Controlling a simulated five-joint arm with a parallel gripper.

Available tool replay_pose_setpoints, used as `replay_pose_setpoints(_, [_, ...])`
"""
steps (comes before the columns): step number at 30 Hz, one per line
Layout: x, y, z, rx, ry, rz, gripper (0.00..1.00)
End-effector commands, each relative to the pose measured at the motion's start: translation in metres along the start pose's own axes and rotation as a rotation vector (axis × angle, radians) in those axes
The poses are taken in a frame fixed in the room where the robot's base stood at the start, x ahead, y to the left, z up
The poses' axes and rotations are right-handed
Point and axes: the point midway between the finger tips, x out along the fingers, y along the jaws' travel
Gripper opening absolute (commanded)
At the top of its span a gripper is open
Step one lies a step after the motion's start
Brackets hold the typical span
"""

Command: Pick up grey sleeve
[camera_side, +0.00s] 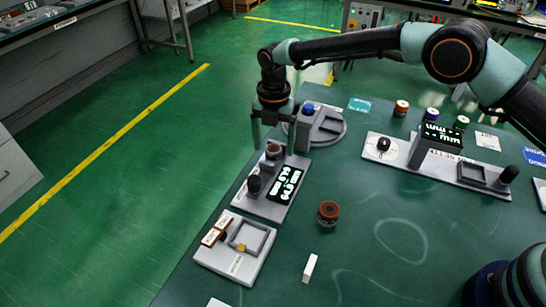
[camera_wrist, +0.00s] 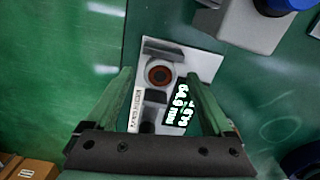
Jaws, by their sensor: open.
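My gripper (camera_side: 272,138) is open and points down above the small device with a glowing display (camera_side: 287,184). In the wrist view its two fingers (camera_wrist: 158,82) stand either side of a round part with a grey rim and a reddish-brown centre (camera_wrist: 159,75). This part sits in a cradle on the device and looks like the grey sleeve, though I cannot be sure. In the side view the same part (camera_side: 273,151) shows just below the fingertips, partly between them. The fingers appear empty and I see no contact.
A round base with a blue-topped block (camera_side: 308,112) stands close behind my gripper. A white plate with a grey frame (camera_side: 236,248) lies in front. A longer panel (camera_side: 436,160) lies further right.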

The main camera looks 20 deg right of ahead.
Motion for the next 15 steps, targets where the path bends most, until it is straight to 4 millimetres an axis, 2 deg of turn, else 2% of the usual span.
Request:
replay_pose_setpoints(1, [0.009,-0.001,-0.001,0.000,0.002,-0.003,0.86])
replay_pose_setpoints(5, [0.020,-0.001,-0.001,0.000,0.001,-0.002,0.86])
replay_pose_setpoints(13, [0.022,0.000,0.000,0.000,0.000,0.000,0.86])
replay_pose_setpoints(14, [0.022,0.000,0.000,0.000,0.000,0.000,0.79])
replay_pose_setpoints(15, [0.022,0.000,0.000,0.000,0.000,0.000,0.64])
